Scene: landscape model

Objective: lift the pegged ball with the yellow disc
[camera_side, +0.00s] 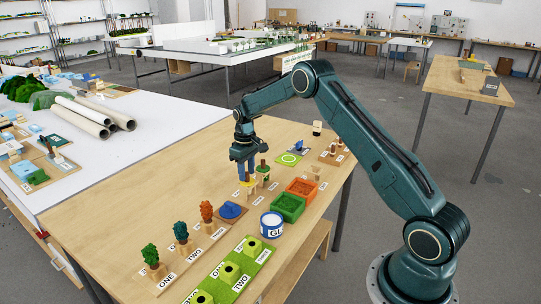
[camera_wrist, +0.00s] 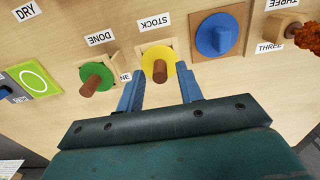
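The yellow disc (camera_wrist: 153,56) has a brown peg (camera_wrist: 160,72) standing up from it, and it sits by the STOCK label. In the side view the yellow disc (camera_side: 247,184) is on the wooden table below my gripper (camera_side: 244,170). My gripper has blue fingers and is open, with one finger on each side of the peg in the wrist view (camera_wrist: 159,76). I cannot tell whether the fingertips are level with the peg or above it, and I see no contact. No ball shape is clear at this size.
A similar green disc (camera_wrist: 114,74) with a brown peg is beside it at the DONE label. A blue disc (camera_wrist: 217,37) is on the other side. In the side view, green (camera_side: 287,207) and orange (camera_side: 301,187) trays and a white-blue tub (camera_side: 271,225) stand nearby.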

